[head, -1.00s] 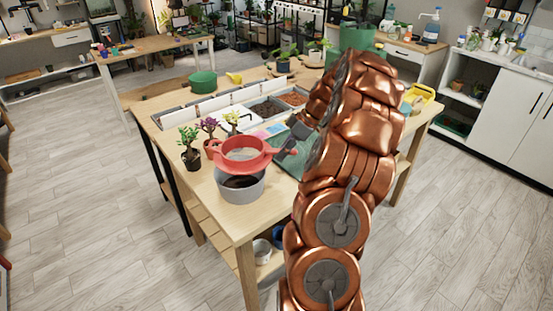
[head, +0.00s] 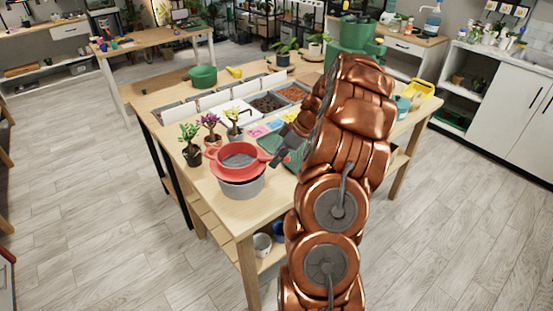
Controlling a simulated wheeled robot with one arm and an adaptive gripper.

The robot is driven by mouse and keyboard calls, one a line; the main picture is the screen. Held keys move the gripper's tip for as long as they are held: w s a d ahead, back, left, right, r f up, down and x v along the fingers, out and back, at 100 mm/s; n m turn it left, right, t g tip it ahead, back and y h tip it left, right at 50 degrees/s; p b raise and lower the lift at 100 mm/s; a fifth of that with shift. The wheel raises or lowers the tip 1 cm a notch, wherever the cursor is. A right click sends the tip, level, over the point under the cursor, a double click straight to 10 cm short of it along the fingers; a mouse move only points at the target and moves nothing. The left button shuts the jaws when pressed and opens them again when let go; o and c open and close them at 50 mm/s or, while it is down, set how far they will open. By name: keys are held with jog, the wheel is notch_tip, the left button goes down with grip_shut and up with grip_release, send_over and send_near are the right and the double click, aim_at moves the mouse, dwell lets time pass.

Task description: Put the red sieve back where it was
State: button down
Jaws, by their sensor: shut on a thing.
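The red sieve (head: 238,173) is a round red ring with a mesh floor and a handle at its right side. It is directly over the mouth of a grey pot (head: 243,188) near the table's front corner and hides most of the pot's rim. I cannot tell whether it rests on the pot or is just above it. My gripper (head: 279,154) is shut on the sieve's handle, to the right of the pot. My arm reaches in from the right and hides part of the table.
Three small potted plants (head: 211,134) stand close behind the sieve. Soil bins (head: 268,104), a white tray and coloured cards lie farther back. A green mat (head: 293,158) is partly hidden by my arm. A green pot (head: 203,77) stands at the back.

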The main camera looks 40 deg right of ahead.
jog(key=shift+f+b, duration=0.6)
jog(key=shift+b, duration=0.25)
jog(key=c, duration=1.1)
grip_release()
jog(key=shift+r, duration=0.1)
jog(key=r+p, duration=0.1)
jog(key=p, duration=0.1)
jog(key=shift+r+p, duration=0.3)
jog(key=shift+p, duration=0.05)
jog(key=shift+s+d+r+b, duration=0.1)
jog(key=shift+d+b, duration=0.2)
jog(key=shift+b, duration=0.2)
jog(key=b+v, duration=0.3)
jog(key=v, duration=0.8)
